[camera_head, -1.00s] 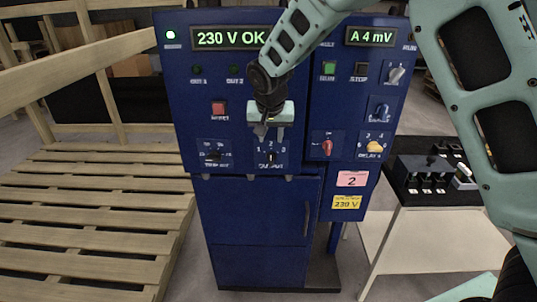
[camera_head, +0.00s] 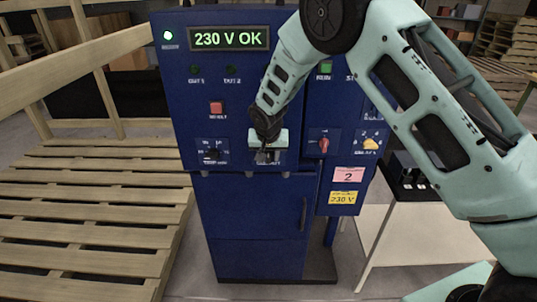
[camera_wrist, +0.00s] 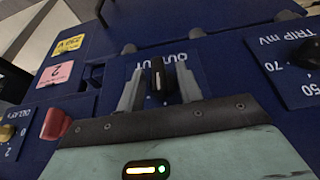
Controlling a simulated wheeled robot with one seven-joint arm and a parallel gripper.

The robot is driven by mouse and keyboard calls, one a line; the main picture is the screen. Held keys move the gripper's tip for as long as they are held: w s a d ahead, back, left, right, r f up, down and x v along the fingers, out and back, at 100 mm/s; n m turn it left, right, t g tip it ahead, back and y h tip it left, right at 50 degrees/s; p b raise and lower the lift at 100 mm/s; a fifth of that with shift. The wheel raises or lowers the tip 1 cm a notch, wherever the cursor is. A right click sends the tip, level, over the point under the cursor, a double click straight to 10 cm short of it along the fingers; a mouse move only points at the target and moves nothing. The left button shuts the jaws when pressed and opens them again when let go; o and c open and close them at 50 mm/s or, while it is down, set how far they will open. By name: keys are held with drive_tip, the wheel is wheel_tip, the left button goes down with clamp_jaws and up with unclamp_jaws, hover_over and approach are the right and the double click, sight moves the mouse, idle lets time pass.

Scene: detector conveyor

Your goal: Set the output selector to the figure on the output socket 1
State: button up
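The output selector is a small black knob (camera_wrist: 158,80) under the upside-down word OUTPUT in the wrist view. My gripper (camera_wrist: 160,76) has one finger on each side of it, with a gap visible on both sides. In the head view my gripper (camera_head: 268,154) is at the selector's plate and hides the knob and most of its figures. Which figure the knob points to cannot be read now. A pink label with the figure 2 (camera_head: 348,175) is on the lower right of the blue cabinet (camera_head: 255,220); it also shows in the wrist view (camera_wrist: 62,74).
A red knob (camera_head: 323,144) and a yellow delay knob (camera_head: 370,144) are right of the selector. The trip knob (camera_head: 212,155) is left. A yellow 230 V label (camera_head: 343,197) is below the pink one. Wooden pallet slats (camera_head: 90,210) lie left; a table (camera_head: 385,225) stands right.

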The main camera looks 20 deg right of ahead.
drive_tip(key=c, duration=0.5)
drive_tip(key=shift+c, duration=0.2)
drive_tip(key=shift+a+f+h, duration=0.1)
drive_tip(key=shift+h, duration=0.2)
drive_tip(key=shift+w+a+f+n+g+h+b, duration=0.15)
drive_tip(key=shift+n+g+h+b, duration=0.15)
drive_tip(key=shift+h+b, duration=0.55)
drive_tip(key=shift+a+f+n+g+h+b, duration=0.15)
drive_tip(key=shift+n+g+h+b, duration=0.35)
drive_tip(key=shift+h+b, duration=1.3)
drive_tip(key=shift+a+r+n+g+h+b, duration=0.15)
drive_tip(key=shift+n+g+h+b, duration=0.6)
drive_tip(key=shift+h, duration=1.7)
drive_tip(key=shift+m+t, duration=0.25)
drive_tip(key=o, duration=0.6)
drive_tip(key=shift+b, duration=0.3)
